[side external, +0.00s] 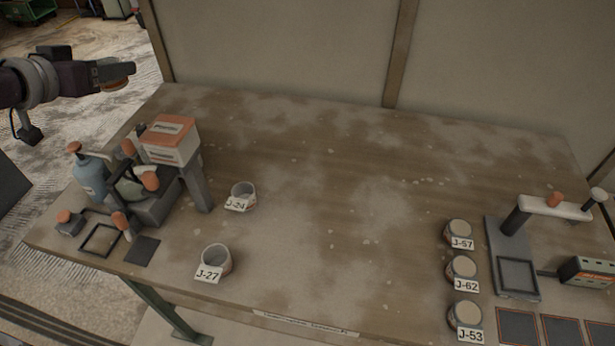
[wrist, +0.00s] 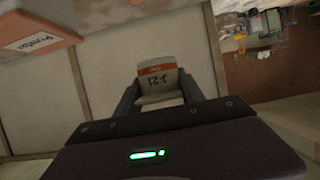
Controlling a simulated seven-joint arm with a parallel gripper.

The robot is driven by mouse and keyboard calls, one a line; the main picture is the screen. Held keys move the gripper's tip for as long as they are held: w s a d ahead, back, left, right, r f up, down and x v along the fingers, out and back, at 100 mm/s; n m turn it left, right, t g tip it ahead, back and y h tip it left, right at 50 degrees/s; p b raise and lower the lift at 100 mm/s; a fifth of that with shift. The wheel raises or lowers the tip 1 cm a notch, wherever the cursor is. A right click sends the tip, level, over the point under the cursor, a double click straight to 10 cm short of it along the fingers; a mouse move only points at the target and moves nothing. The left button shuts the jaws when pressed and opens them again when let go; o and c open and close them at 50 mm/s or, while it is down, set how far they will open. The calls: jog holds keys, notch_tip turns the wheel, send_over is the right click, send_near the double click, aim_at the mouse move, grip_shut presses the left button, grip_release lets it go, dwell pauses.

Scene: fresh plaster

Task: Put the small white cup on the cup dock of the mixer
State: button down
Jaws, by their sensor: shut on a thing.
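My gripper (wrist: 160,98) is shut on a small white cup (wrist: 157,88) with an orange band and a dark marking, seen between the two fingers in the wrist view. In the side view my gripper (side external: 117,74) is at the upper left, raised beyond the table's left end; the cup is hard to make out there. At the table's left stands a machine with an orange-topped white box (side external: 170,139) on a grey column. At the right is a stand with a white arm (side external: 556,207) over a grey base with a square recess (side external: 517,276). I cannot tell for certain which is the mixer.
Two other white cups, tagged J-24 (side external: 243,192) and J-27 (side external: 217,257), stand left of centre. Three lidded jars (side external: 461,267) line up near the right stand. A blue bottle (side external: 90,178) stands at the left machine. The table's middle and back (side external: 340,180) are clear.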

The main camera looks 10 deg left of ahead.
notch_tip(320, 180, up, 4)
jog(key=shift+f, duration=0.15)
jog(key=w+d+m+h, duration=0.2)
jog(key=w+d, duration=0.5)
jog(key=d, duration=0.5)
jog(key=m+h, duration=0.3)
send_over(310, 187)
jog(key=shift+g, duration=0.4)
notch_tip(310, 187, down, 33)
jog(key=shift+f, duration=0.15)
jog(key=shift+f, duration=0.15)
jog(key=c, duration=0.7)
grip_release()
